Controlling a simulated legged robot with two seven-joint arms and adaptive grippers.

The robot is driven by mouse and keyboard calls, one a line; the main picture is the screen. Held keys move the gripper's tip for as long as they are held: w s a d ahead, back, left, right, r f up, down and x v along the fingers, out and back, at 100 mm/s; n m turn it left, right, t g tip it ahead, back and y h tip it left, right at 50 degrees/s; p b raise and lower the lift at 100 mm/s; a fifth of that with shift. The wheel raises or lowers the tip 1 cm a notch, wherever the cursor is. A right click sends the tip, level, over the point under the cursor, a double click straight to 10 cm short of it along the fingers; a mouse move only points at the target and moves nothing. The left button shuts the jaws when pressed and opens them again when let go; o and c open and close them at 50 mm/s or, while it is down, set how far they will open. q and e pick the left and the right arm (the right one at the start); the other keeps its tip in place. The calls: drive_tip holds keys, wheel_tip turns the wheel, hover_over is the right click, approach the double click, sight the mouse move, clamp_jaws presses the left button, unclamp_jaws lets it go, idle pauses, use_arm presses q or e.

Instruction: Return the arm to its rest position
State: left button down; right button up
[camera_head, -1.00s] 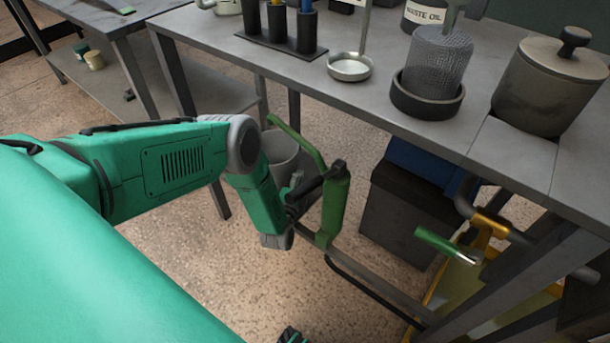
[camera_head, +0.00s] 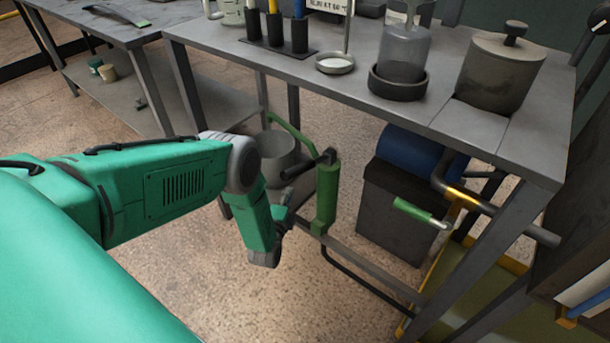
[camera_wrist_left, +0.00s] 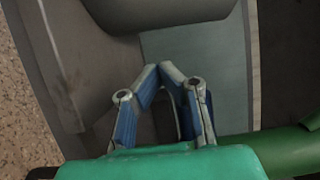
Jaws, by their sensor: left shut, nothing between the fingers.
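My left arm, teal with grey joints, comes in from the left in the head view and bends down at the elbow. My left gripper (camera_head: 284,212) is low, beside a green upright lever (camera_head: 327,190) under the bench; I cannot tell whether they touch. In the left wrist view the gripper's blue-padded fingers (camera_wrist_left: 163,72) come together at the tips and hold nothing. A grey surface and a green bar lie near them in that view. My right gripper is not in view.
The grey bench (camera_head: 310,70) carries a dark lidded pot (camera_head: 497,75), a clear cylinder in a black dish (camera_head: 398,88) and a small pan (camera_head: 335,65). Below are a grey bucket (camera_head: 277,152), a dark box (camera_head: 402,212) and a green-handled pipe (camera_head: 418,213). Floor in front is open.

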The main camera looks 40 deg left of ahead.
use_arm(q)
drive_tip(key=shift+s+a+f, duration=0.1)
drive_tip(key=shift+s+a, duration=0.05)
drive_tip(key=shift+a, duration=0.15)
drive_tip(key=shift+a+f, duration=0.2)
drive_tip(key=shift+a, duration=0.05)
drive_tip(key=shift+f, duration=0.1)
drive_tip(key=s+d+r+n+g+h+p, duration=0.2)
drive_tip(key=s+d+n+g+h, duration=0.15)
drive_tip(key=s+d, duration=0.3)
drive_tip(key=s+d+r+n+g+h+p, duration=0.2)
drive_tip(key=s+d+n+g+p, duration=0.1)
drive_tip(key=s+d+n+g, duration=0.25)
drive_tip(key=s+r+n+g+p, duration=0.1)
drive_tip(key=s+r+g, duration=0.1)
drive_tip(key=s+r, duration=0.2)
drive_tip(key=s+r+n+g+p, duration=0.1)
drive_tip(key=s+r+n+g, duration=0.1)
drive_tip(key=s, duration=0.8)
drive_tip(key=s+r+n+g+p, duration=0.1)
drive_tip(key=s+r+g, duration=0.2)
drive_tip(key=s+r, duration=0.2)
drive_tip(key=shift+s+d+r+n, duration=0.3)
drive_tip(key=shift+s, duration=1.15)
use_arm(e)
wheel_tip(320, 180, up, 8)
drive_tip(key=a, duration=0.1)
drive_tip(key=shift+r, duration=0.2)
